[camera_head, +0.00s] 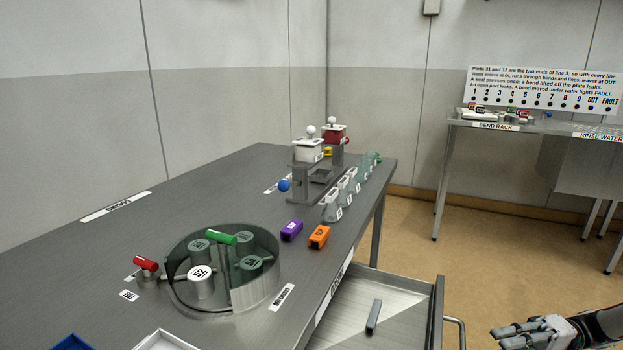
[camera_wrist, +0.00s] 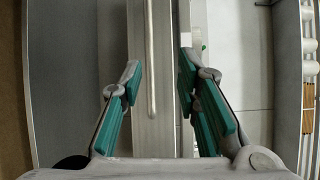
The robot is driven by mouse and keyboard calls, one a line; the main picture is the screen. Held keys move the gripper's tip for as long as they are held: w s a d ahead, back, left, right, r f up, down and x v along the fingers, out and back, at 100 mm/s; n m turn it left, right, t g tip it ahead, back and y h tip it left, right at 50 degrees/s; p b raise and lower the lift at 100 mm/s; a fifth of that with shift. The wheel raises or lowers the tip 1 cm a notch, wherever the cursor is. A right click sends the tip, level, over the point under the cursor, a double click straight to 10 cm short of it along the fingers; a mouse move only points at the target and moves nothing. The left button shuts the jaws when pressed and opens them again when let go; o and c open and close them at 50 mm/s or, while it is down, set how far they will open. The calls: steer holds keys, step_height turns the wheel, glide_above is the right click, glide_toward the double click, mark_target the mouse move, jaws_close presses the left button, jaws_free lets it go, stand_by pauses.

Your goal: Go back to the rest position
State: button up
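My gripper (camera_head: 512,334) is at the lower right of the head view, beside the open drawer (camera_head: 438,300) and out past its front handle (camera_head: 456,332). In the wrist view my gripper (camera_wrist: 158,88) has its two teal-padded fingers spread apart. Nothing is held between them. A long pale bar or rail runs behind the gap between the fingers in the wrist view; I cannot tell which part it is.
The grey table (camera_head: 110,240) holds a round glass-walled vessel (camera_head: 260,290), a purple block (camera_head: 291,230), an orange block (camera_head: 318,237), several flasks and a stand (camera_head: 300,185). The drawer holds a grey bar (camera_head: 373,316). A bend rack table (camera_head: 540,126) stands at the back right. Floor between is clear.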

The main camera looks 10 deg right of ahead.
steer(key=s+a+r+n+g+h, duration=0.15)
steer(key=a+r+g+h, duration=0.55)
steer(key=a+r+h, duration=0.85)
steer(key=s+a+r+t+h, duration=0.1)
steer(key=s+a+r+t, duration=0.15)
steer(key=s+a, duration=0.45)
steer(key=s+a+r+t+h, duration=0.2)
steer(key=s+a+t, duration=0.2)
steer(key=s, duration=0.5)
step_height(320, 180, up, 24)
steer(key=t+p, duration=0.3)
steer(key=p, duration=2)
steer(key=shift+r, duration=0.2)
